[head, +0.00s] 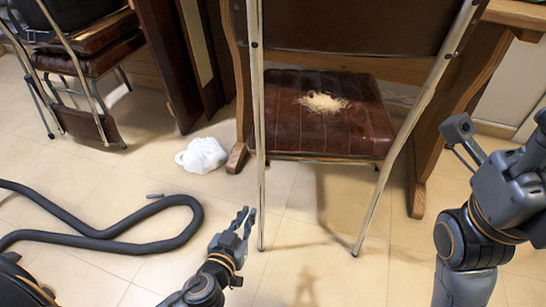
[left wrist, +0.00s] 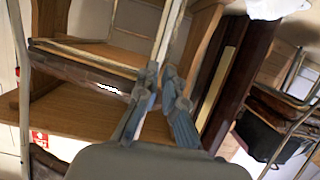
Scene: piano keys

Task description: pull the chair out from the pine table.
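The chair (head: 325,125) has a dark brown padded seat, a brown backrest and pale metal tube legs. It stands at the pine table (head: 437,140), its seat partly under the top and its back toward me. In the left wrist view the chair's metal tube (left wrist: 178,22) passes by the fingertips. My left gripper (head: 243,214) is low, just left of the chair's near left leg. Its fingers (left wrist: 161,72) show a gap; I cannot tell if the tube lies between them. My right gripper (head: 500,125) is spread open and empty, right of the chair.
A pile of pale shreds (head: 323,102) lies on the seat. A white crumpled bundle (head: 202,155) lies on the floor left of the chair. A dark hose (head: 100,238) loops across the left floor. Another folding chair (head: 88,62) stands back left. Floor before the chair is clear.

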